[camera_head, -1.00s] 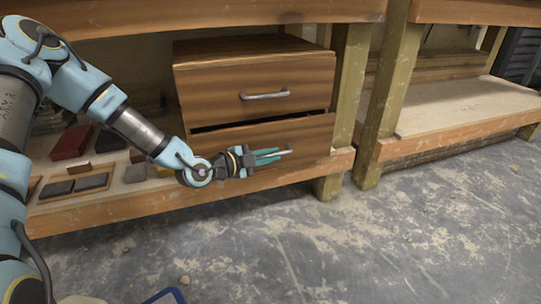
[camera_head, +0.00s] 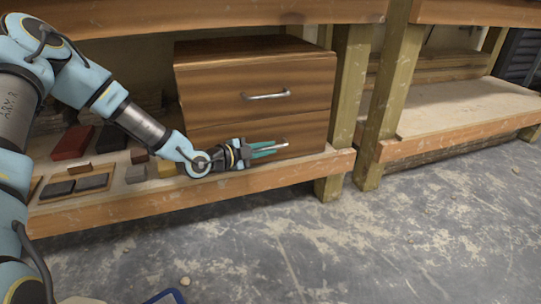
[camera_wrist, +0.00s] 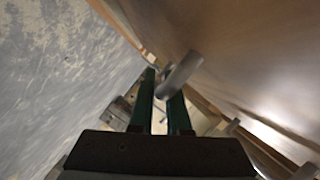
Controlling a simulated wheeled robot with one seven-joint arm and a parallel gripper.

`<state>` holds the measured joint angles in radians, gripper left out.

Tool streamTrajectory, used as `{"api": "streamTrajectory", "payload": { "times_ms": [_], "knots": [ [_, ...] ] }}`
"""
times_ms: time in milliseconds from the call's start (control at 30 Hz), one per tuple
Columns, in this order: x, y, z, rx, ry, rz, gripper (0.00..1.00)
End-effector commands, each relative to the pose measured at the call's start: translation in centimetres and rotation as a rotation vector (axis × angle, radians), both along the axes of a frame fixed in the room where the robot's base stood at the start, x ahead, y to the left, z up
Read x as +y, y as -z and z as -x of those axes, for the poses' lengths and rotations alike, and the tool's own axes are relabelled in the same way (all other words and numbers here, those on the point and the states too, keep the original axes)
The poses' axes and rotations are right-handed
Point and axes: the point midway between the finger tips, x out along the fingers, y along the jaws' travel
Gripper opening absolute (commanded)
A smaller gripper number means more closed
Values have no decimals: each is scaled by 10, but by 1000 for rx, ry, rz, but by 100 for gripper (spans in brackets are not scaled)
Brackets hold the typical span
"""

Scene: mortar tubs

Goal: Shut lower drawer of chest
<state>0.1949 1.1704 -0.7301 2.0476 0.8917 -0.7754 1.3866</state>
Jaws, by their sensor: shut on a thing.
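The wooden chest (camera_head: 255,60) stands on the low shelf, with an upper drawer (camera_head: 230,95) and a lower drawer (camera_head: 215,133). Both fronts now look flush with the chest, with only a thin line between them. My gripper (camera_head: 280,147) is at the lower drawer's front, its green fingers pointing right along it. In the wrist view the fingers (camera_wrist: 162,100) are around the metal handle (camera_wrist: 180,75) of the lower drawer, which passes between them. My gripper hides part of the handle in the head view.
The shelf's front edge (camera_head: 120,208) runs just below the chest. Dark and red blocks (camera_head: 73,142) and small bricks lie on the shelf left of the chest. A wooden post (camera_head: 347,110) stands to the right. The concrete floor (camera_head: 350,245) in front is clear.

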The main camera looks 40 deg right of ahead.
Motion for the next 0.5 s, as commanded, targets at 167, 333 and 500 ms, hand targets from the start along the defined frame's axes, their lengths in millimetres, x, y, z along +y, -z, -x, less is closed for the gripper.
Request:
{"api": "streamTrajectory", "payload": {
  "times_ms": [167, 333, 500],
  "knots": [
    [-1, 1, -7, 0, -2, -4, 0],
    [-2, 1, -8, -1, -5, -2, 16],
    [-2, 0, -7, -1, -4, -1, 35]
  ]
}}
